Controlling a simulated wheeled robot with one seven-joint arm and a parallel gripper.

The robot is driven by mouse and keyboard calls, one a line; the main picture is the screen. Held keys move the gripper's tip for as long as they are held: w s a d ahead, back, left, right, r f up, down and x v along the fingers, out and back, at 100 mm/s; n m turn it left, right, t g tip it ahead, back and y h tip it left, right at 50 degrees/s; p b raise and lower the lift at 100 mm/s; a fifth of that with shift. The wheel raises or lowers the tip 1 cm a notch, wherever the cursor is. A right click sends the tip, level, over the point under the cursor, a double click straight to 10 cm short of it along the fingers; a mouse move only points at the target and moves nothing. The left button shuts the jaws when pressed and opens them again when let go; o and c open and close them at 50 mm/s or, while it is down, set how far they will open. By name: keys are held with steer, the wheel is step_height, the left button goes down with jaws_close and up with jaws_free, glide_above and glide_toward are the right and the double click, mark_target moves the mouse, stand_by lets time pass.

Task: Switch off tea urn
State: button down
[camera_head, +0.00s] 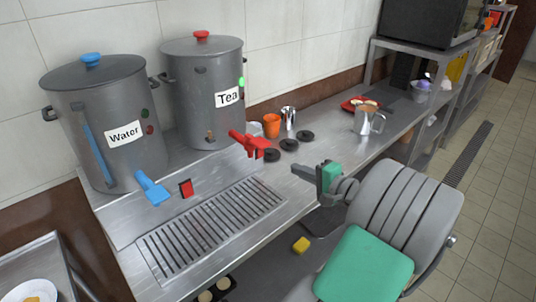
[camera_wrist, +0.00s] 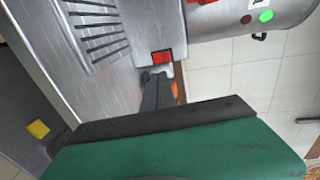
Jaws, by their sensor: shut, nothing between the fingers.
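The tea urn (camera_head: 205,105) is a grey pot labelled "Tea", with a red lid knob and a red tap (camera_head: 250,144) at its front. A green light (camera_head: 242,82) shows on its right side. In the wrist view the urn's grey body (camera_wrist: 222,18) is at the top right, with a red spot (camera_wrist: 246,19) and a lit green spot (camera_wrist: 265,16). A red square switch (camera_wrist: 161,57) on the steel panel lies just beyond my fingertips. My gripper (camera_head: 303,174) is shut and empty, right of the tap; its fingers (camera_wrist: 154,78) also show in the wrist view. Contact cannot be told.
The water urn (camera_head: 105,125) with a blue tap (camera_head: 152,189) stands left, above another red switch (camera_head: 186,188). A drain grate (camera_head: 210,228) lies in front. An orange cup (camera_head: 271,125), a metal cup (camera_head: 289,117) and dark round discs (camera_head: 289,145) stand right of the tea urn.

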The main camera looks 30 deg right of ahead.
steer(key=r+p+x, duration=0.1)
steer(key=x, duration=1.2)
steer(key=shift+w, duration=0.35)
steer(key=shift+w+a+r+p, duration=0.1)
steer(key=shift+w+r+p, duration=0.1)
steer(key=shift+w+p, duration=0.15)
steer(key=shift+s, duration=0.1)
steer(key=r+v, duration=0.2)
steer(key=v, duration=1.1)
steer(key=shift+r, duration=0.15)
